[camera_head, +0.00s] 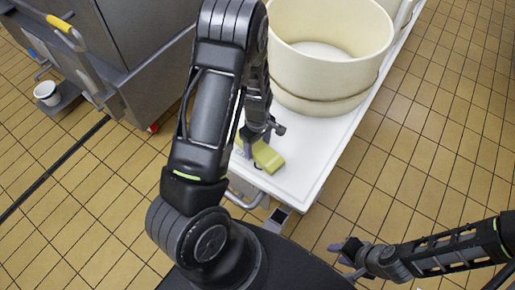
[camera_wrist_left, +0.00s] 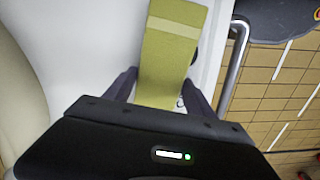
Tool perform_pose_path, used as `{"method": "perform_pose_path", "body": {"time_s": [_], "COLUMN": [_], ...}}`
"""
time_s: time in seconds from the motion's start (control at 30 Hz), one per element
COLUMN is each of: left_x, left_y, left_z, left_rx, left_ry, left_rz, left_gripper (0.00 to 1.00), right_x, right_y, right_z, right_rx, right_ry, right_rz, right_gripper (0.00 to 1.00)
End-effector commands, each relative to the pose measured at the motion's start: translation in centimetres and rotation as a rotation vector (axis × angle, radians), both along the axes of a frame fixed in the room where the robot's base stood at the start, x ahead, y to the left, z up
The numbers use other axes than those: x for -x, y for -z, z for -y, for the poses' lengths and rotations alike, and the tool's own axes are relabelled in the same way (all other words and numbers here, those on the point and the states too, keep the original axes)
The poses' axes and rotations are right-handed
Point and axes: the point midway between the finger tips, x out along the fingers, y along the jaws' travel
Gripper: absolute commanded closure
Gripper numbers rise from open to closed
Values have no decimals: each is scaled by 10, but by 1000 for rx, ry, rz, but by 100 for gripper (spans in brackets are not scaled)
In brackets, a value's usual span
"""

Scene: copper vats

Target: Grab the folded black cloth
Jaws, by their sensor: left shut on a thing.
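A folded yellow-green cloth (camera_head: 268,157) lies on the white tray-like top of the cart, near its front end. I see no cloth that is plainly black. In the left wrist view the yellow-green cloth (camera_wrist_left: 172,50) is long and flat with a paler band across it. My left gripper (camera_head: 250,148) reaches down over it. Its fingers in the left wrist view (camera_wrist_left: 160,92) stand on both sides of the cloth, shut on its near part. A small dark thing shows beside the cloth's right edge. My right gripper (camera_head: 346,258) is low at the right, empty, with its fingers apart.
A large cream vat (camera_head: 325,60) stands on the white cart top (camera_head: 305,165) behind the cloth. A metal handle (camera_head: 245,200) runs along the cart's front. A steel unit (camera_head: 140,45) stands at the left. Tiled floor lies open at the right.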

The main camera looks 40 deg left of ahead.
Motion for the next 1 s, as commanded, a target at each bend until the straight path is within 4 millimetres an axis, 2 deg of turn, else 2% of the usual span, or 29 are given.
{"method": "perform_pose_path", "body": {"time_s": [0.23, 0.33, 0.47, 0.7, 0.8, 1.0], "left_x": [-1, -1, -2, -2, -1, 0], "left_y": [-2, -9, -28, -76, -90, -101], "left_z": [0, 0, 0, 0, 0, 0], "left_rx": [-1, -1, 0, 0, 1, 1], "left_ry": [0, 0, 1, 2, 1, 0], "left_rz": [1, 2, 5, 5, 3, 0], "left_gripper": [88, 88, 88, 88, 88, 88], "right_x": [0, 0, 0, 0, 0, 0], "right_y": [0, -1, -4, -11, -13, -14], "right_z": [0, 0, 0, 0, 0, 0], "right_rx": [0, 0, 0, 0, 0, 0], "right_ry": [0, 0, 0, 1, 1, 1], "right_rz": [0, 0, 0, 0, 0, 0], "right_gripper": [64, 64, 64, 64, 64, 64]}}
